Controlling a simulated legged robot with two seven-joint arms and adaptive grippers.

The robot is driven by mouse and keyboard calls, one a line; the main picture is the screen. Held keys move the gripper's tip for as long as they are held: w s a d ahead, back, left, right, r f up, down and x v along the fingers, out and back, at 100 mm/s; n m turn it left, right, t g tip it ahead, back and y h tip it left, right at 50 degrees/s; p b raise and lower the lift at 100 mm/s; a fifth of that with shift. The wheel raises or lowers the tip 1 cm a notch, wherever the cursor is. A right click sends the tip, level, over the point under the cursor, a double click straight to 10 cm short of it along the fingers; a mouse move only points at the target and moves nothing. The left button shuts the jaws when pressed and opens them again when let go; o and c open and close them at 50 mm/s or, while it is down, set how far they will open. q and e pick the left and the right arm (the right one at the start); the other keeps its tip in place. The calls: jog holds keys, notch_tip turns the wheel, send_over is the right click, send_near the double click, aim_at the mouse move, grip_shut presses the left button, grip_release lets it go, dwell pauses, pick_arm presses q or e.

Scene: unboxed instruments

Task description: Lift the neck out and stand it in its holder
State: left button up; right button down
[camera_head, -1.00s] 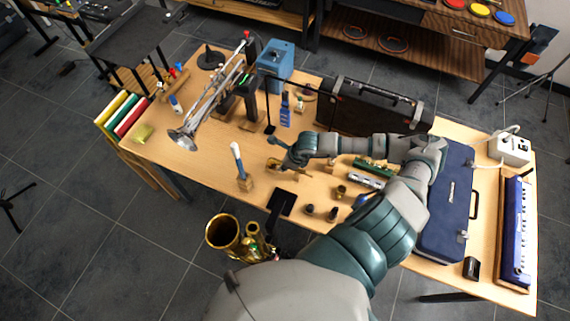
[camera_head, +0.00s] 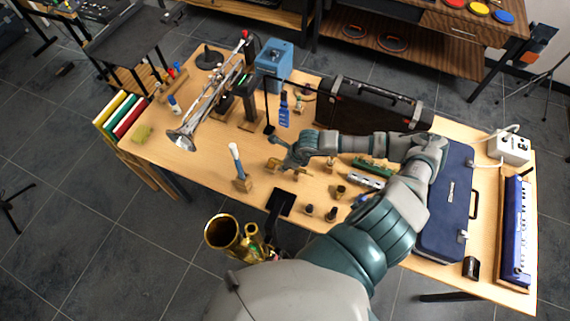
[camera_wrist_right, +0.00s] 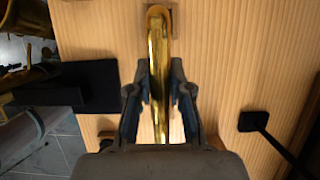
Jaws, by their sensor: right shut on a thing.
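The neck is a curved brass tube; in the right wrist view the neck (camera_wrist_right: 157,60) runs upright in the picture between my fingers. My right gripper (camera_wrist_right: 159,95) is shut on it. In the head view my right gripper (camera_head: 276,157) is over the middle of the table, and the neck (camera_head: 274,166) shows only as a small gold piece below it. I cannot tell how far the neck is above the tabletop. I cannot tell for sure which piece is its holder. My left gripper is not in view.
A wooden block (camera_head: 243,185) with a blue and white upright piece stands left of the gripper. A black plate (camera_head: 287,203) is at the front edge, above a brass bell (camera_head: 221,232). A trumpet (camera_head: 212,97) is at the left. A dark case (camera_head: 375,107) lies behind my arm.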

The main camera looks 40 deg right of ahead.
jog(key=shift+f+b, duration=0.55)
jog(key=shift+f, duration=0.1)
dwell(0.6)
jog(key=c, duration=1)
grip_release()
jog(key=v, duration=1.2)
